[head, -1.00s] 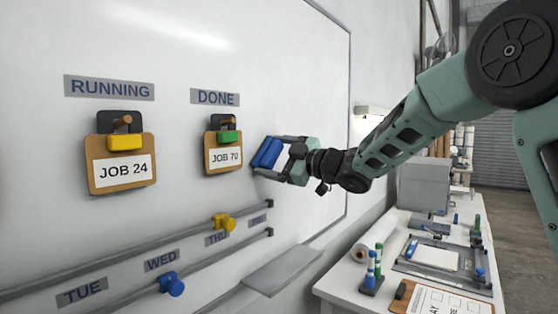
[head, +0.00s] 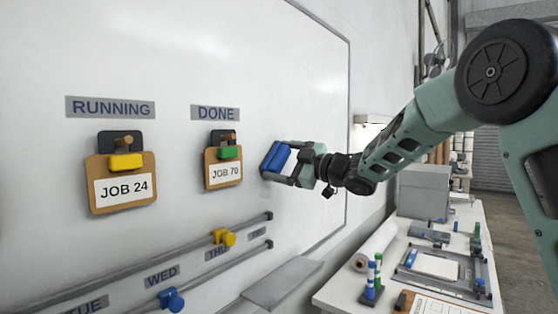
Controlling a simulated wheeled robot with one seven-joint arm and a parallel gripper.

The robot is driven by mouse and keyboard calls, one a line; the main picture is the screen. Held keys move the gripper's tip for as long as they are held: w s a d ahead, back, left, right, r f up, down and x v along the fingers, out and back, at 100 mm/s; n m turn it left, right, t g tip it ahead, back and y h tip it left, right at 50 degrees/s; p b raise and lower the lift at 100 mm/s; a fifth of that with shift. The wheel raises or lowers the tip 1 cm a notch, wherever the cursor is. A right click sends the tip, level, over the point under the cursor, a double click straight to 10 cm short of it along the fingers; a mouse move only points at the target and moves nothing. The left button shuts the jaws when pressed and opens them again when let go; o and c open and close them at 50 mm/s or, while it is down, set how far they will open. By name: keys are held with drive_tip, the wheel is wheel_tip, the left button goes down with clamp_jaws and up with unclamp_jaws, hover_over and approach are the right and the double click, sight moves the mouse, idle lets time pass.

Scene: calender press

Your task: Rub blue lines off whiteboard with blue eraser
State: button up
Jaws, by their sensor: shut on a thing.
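The whiteboard (head: 180,60) fills the left and middle of the head view. My gripper (head: 282,162) is shut on the blue eraser (head: 275,156), right of the JOB 70 clipboard. The eraser is at or very near the board; I cannot tell whether it touches. I see no blue lines on the bare parts of the board. The board behind the eraser and gripper is hidden.
The JOB 24 clipboard (head: 121,183) and JOB 70 clipboard (head: 224,172) hang on the board. Rails with a yellow slider (head: 224,237) and a blue slider (head: 171,299) run below. A cluttered workbench (head: 335,291) stands at the lower right.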

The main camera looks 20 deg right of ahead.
drive_tip(key=w+d+p, duration=0.3)
drive_tip(key=w+d, duration=0.3)
drive_tip(key=d, duration=0.2)
idle(1.0)
drive_tip(key=shift+r+b+v, duration=0.15)
drive_tip(key=shift+b+v, duration=0.35)
drive_tip(key=shift+v, duration=0.95)
drive_tip(key=shift+r+b+v, duration=0.1)
drive_tip(key=shift+b+v, duration=0.35)
drive_tip(key=shift+v, duration=1.05)
drive_tip(key=shift+s+a, duration=0.15)
drive_tip(key=shift+b+v, duration=0.55)
drive_tip(key=shift+v, duration=0.95)
drive_tip(key=shift+s+a+r, duration=0.1)
drive_tip(key=shift+a+r, duration=0.05)
